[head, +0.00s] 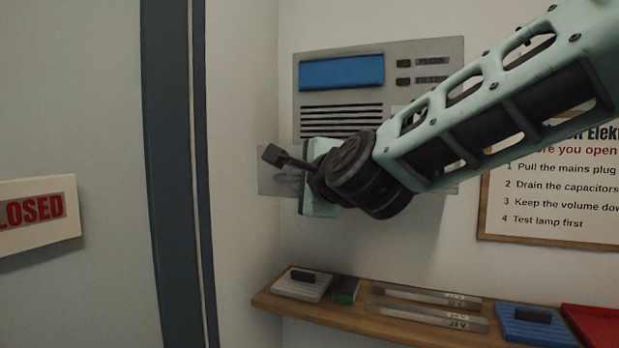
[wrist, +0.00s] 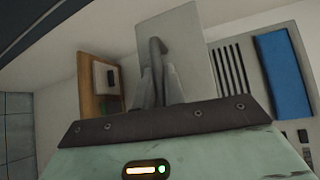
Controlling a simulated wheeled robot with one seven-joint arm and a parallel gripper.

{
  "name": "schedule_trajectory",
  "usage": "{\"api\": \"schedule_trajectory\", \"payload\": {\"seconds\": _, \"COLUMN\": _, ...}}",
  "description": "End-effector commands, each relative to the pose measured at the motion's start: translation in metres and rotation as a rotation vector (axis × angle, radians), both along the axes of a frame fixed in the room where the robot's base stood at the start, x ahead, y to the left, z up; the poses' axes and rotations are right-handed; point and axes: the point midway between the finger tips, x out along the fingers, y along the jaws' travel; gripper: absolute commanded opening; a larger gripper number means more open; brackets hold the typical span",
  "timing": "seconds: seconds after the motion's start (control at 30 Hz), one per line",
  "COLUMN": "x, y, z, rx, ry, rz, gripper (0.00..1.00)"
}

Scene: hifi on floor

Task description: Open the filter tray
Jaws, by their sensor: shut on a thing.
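The filter tray's front is a flat grey plate (head: 276,184) low on the grey wall unit (head: 376,83). In the head view it reaches left past the unit's edge and looks set forward of its face, but I cannot tell how far. It also shows in the wrist view as a pale plate (wrist: 192,45). My gripper (head: 275,156) is at this plate, shut on its handle. In the wrist view the dark fingers (wrist: 156,62) are close together against the plate. The handle itself is hidden by the fingers, and my arm covers the plate's right part.
The unit has a blue panel (head: 342,72), dark slots and two small buttons. A wooden shelf (head: 262,301) with several flat items runs below. A framed notice (head: 550,231) hangs at right. A door with a closed sign (head: 35,214) stands at left.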

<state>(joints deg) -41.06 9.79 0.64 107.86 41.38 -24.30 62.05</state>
Motion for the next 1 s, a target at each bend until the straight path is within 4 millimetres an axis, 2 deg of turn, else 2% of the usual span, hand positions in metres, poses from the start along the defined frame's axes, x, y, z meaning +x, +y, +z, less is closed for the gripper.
{"api": "schedule_trajectory", "payload": {"seconds": 0.1, "x": -0.016, "y": 0.006, "z": 0.001, "rx": -0.001, "ry": 0.001, "rz": 0.002, "gripper": 0.00}}
{"api": "schedule_trajectory", "payload": {"seconds": 0.3, "x": -0.028, "y": 0.010, "z": 0.000, "rx": 0.000, "ry": 0.001, "rz": 0.000, "gripper": 0.00}}
{"api": "schedule_trajectory", "payload": {"seconds": 0.7, "x": -0.030, "y": 0.011, "z": 0.000, "rx": 0.000, "ry": 0.000, "rz": 0.000, "gripper": 0.00}}
{"api": "schedule_trajectory", "payload": {"seconds": 0.73, "x": -0.030, "y": 0.011, "z": 0.000, "rx": 0.000, "ry": 0.000, "rz": 0.000, "gripper": 0.13}}
{"api": "schedule_trajectory", "payload": {"seconds": 0.8, "x": -0.030, "y": 0.011, "z": 0.000, "rx": 0.000, "ry": 0.000, "rz": 0.000, "gripper": 0.33}}
{"api": "schedule_trajectory", "payload": {"seconds": 1.0, "x": -0.030, "y": 0.011, "z": 0.000, "rx": 0.000, "ry": 0.000, "rz": 0.000, "gripper": 0.33}}
